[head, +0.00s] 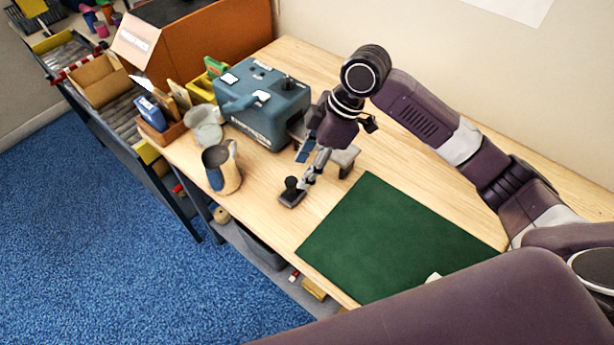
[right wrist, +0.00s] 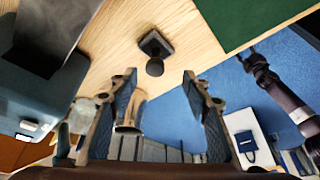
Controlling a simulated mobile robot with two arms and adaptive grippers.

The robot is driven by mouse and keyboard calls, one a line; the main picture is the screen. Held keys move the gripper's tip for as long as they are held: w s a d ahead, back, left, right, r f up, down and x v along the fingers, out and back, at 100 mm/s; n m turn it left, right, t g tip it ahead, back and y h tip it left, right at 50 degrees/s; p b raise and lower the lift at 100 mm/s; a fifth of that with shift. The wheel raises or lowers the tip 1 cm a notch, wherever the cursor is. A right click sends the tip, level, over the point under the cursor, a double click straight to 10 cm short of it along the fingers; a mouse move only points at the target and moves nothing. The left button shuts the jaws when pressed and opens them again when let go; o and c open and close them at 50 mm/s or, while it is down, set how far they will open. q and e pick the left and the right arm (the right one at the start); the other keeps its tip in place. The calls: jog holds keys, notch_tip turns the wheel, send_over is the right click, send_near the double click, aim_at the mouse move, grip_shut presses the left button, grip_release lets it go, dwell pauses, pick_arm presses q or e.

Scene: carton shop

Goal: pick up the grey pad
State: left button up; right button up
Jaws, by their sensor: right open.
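The grey pad (head: 291,198) is a small dark square with a round black knob on top. It lies flat on the wooden table, left of the green mat. It also shows in the right wrist view (right wrist: 157,42), just beyond my fingertips. My right gripper (head: 308,177) is over the table, close to the pad at its upper right.
A metal jug (head: 222,168) stands left of the pad, near the table edge. A blue-grey machine (head: 262,105) stands behind, and a grey block-like stand (head: 345,157) is close to my right gripper. The green mat (head: 390,235) is flat and mostly clear.

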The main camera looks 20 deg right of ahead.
aim_at(292, 180)
jog(key=shift+w+f, duration=0.15)
jog(key=shift+f, duration=0.15)
jog(key=shift+a+f+p, duration=0.75)
jog(key=shift+a+f, duration=0.2)
jog(key=shift+f, duration=0.15)
jog(key=f, duration=0.2)
jog(key=w+a+f+p, duration=0.1)
jog(key=shift+f, duration=0.45)
jog(key=shift+a, duration=0.1)
jog(key=shift+c, duration=0.4)
jog(key=c, duration=0.8)
grip_shut()
pick_arm(q)
jog(key=shift+s+a+r, duration=0.2)
jog(key=shift+a+r, duration=0.1)
jog(key=shift+r, duration=0.35)
jog(key=shift+s+a+r, duration=0.15)
jog(key=shift+a+r, duration=0.15)
jog(key=shift+r, duration=0.3)
